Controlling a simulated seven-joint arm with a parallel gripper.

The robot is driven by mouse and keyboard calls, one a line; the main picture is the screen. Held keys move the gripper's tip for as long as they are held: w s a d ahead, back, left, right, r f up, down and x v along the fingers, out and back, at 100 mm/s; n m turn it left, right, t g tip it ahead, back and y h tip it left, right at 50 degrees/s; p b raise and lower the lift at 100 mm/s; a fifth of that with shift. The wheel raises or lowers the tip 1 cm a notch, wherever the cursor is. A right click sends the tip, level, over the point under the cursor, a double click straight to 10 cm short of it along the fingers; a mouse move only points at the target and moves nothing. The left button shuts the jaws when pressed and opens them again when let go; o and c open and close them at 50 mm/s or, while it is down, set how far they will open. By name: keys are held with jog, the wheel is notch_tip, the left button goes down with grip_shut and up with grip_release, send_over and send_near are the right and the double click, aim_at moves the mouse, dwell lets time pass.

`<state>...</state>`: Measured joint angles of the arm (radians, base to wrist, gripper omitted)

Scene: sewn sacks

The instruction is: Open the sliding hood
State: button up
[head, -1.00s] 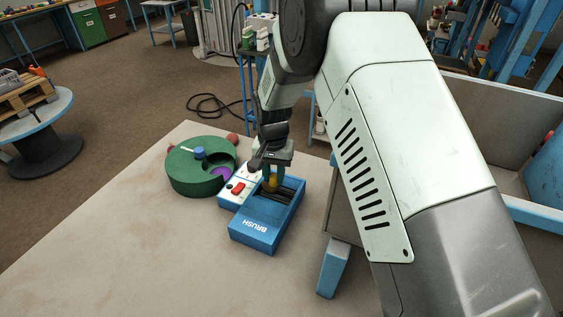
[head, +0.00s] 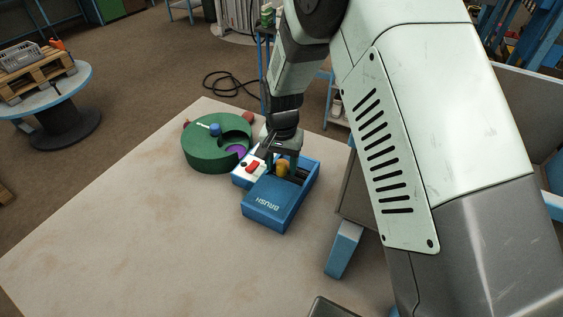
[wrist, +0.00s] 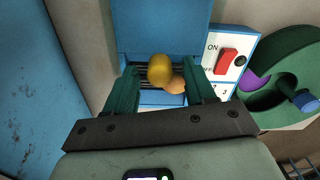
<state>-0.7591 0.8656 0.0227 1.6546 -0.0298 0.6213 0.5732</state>
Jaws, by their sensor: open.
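A blue box (head: 303,186) marked BRUSH stands on the table. Its flat blue hood (head: 283,190) covers the front part, and dark bars show in the uncovered part at the rear. In the wrist view the hood (wrist: 160,28) is at the top. A yellow round knob (wrist: 158,68) and a smaller orange round piece (wrist: 177,84) stand before the bars. My gripper (wrist: 164,85) is open, with its green fingers on either side of them, apart from the knob. In the head view my gripper (head: 284,168) is over the box's rear, partly hiding it.
A white panel with a red ON switch (head: 253,167) adjoins the box's left side. A green round device (head: 207,150) with a blue knob and purple opening stands beyond it. A large grey bin (head: 352,195) is at the right. The table (head: 130,215) is clear at front left.

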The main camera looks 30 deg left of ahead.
notch_tip(320, 180, up, 11)
dwell(0.4)
jog(key=shift+f, duration=0.1)
jog(key=d+r+t+y, duration=0.1)
jog(key=d+r+t, duration=0.1)
jog(key=d+r, duration=0.8)
jog(key=d+r+t+y, duration=0.1)
jog(key=d+r+t, duration=0.1)
jog(key=d+r, duration=0.75)
jog(key=s+d+r+m+t+h, duration=0.1)
jog(key=s+d+r+m+h, duration=0.1)
jog(key=s+d, duration=1.4)
jog(key=shift+s+d+r+t, duration=0.3)
jog(key=shift+s+r, duration=0.05)
jog(key=shift+s, duration=0.25)
